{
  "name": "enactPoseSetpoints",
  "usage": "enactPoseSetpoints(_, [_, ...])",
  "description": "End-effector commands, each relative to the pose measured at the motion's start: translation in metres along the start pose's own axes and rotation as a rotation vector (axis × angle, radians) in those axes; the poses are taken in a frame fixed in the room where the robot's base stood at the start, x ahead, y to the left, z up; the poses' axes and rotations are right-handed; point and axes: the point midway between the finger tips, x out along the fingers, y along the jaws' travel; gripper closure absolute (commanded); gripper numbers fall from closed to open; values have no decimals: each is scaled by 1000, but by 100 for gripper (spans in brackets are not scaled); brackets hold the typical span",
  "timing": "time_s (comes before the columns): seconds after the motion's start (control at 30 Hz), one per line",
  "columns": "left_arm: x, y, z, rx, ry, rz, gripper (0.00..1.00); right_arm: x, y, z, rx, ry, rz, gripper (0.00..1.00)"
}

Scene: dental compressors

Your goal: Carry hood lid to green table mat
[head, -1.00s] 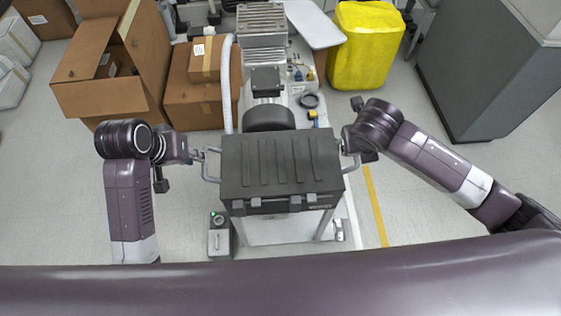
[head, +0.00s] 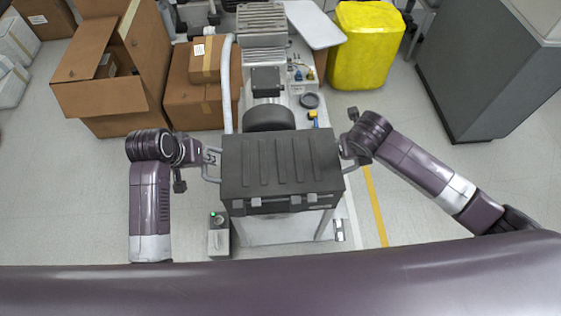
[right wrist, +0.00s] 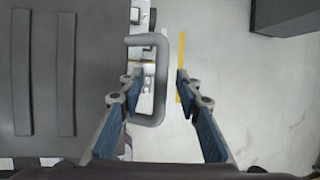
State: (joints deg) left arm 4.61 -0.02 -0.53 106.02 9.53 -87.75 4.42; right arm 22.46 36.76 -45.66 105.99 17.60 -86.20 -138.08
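The hood lid (head: 282,165) is a dark grey ribbed box-shaped cover with a grey loop handle on each side, level in the middle of the head view. My left gripper (head: 211,158) is at the left handle (head: 210,177); its fingers are too small there to tell whether they are open. My right gripper (head: 346,154) is at the right handle. In the right wrist view, my right gripper (right wrist: 156,76) is open, with the right handle's outer bar (right wrist: 161,92) between its fingers, apart from the right finger. No green table mat is visible.
A compressor motor (head: 268,118) and small parts stand behind the lid. Cardboard boxes (head: 193,103) are at back left, a yellow bin (head: 362,50) at back right, a grey cabinet (head: 480,75) at far right. A small grey box (head: 219,238) stands front left. Floor on both sides is clear.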

Motion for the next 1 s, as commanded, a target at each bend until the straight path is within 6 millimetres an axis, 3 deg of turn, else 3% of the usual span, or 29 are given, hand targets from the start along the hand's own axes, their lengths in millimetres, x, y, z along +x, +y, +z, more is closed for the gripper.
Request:
enactPoseSetpoints(0.33, [3,0,0,1,1,0,81,3,0,0,0,-1,0,70])
enactPoseSetpoints(0.5, [3,0,0,1,1,0,100,3,0,0,0,-1,0,88])
enactPoseSetpoints(0.6, [3,0,0,1,1,0,100,3,0,0,0,-1,0,99])
enactPoseSetpoints(1.0, [2,0,0,1,1,1,100,3,0,0,0,-1,0,100])
